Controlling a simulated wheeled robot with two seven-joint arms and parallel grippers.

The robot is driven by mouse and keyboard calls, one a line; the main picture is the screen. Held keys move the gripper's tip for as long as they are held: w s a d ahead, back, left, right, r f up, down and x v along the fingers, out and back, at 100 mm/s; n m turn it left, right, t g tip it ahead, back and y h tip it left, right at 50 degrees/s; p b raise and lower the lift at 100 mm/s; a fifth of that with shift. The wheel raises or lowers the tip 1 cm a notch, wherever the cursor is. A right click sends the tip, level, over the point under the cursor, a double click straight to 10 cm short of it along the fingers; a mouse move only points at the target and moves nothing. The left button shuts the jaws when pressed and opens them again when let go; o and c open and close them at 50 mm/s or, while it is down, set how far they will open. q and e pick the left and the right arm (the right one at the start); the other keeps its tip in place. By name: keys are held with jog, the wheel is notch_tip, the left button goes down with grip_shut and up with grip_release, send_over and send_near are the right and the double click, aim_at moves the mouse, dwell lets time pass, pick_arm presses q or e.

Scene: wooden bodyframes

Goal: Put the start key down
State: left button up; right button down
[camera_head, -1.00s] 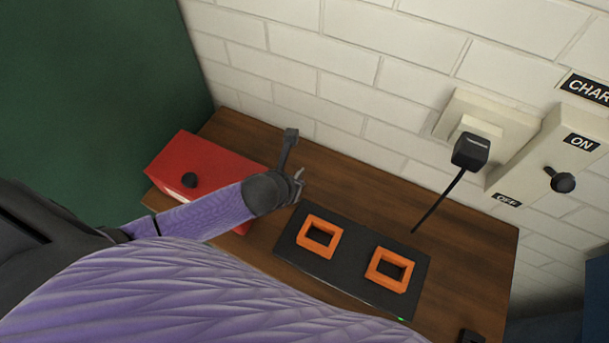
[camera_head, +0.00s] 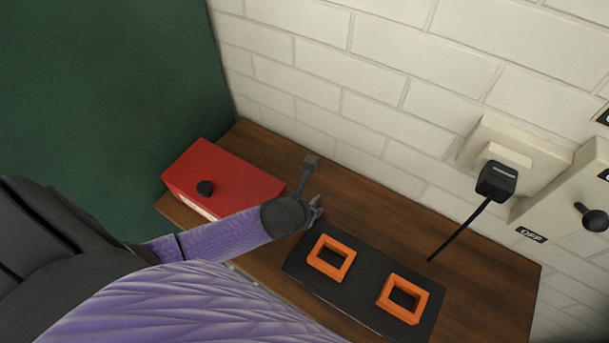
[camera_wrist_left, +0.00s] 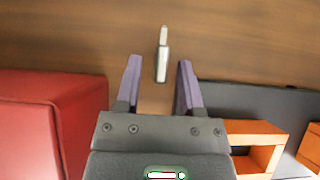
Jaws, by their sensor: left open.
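The start key (camera_wrist_left: 162,58), a small pale metal piece with a thicker grey-white end, appears against the brown wooden tabletop in the left wrist view. Its thick end lies between the fingertips as seen in that view, with a visible gap on each side. My left gripper (camera_wrist_left: 160,62) is open, its two purple fingers spread. In the head view the left gripper (camera_head: 317,206) is over the table, between the red box and the black board. I cannot make out the key in the head view. My right gripper is not in view.
A red box (camera_head: 236,173) with a black knob stands left of the gripper. A black board (camera_head: 366,284) with two orange square frames (camera_head: 331,257) (camera_head: 403,299) lies to the right. A black plug (camera_head: 497,181) with a cable and an OFF-marked switch panel (camera_head: 573,194) are on the brick wall.

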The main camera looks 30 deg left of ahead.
pick_arm(q)
jog(key=p+v, duration=0.4)
jog(key=v, duration=0.8)
jog(key=shift+f, duration=0.1)
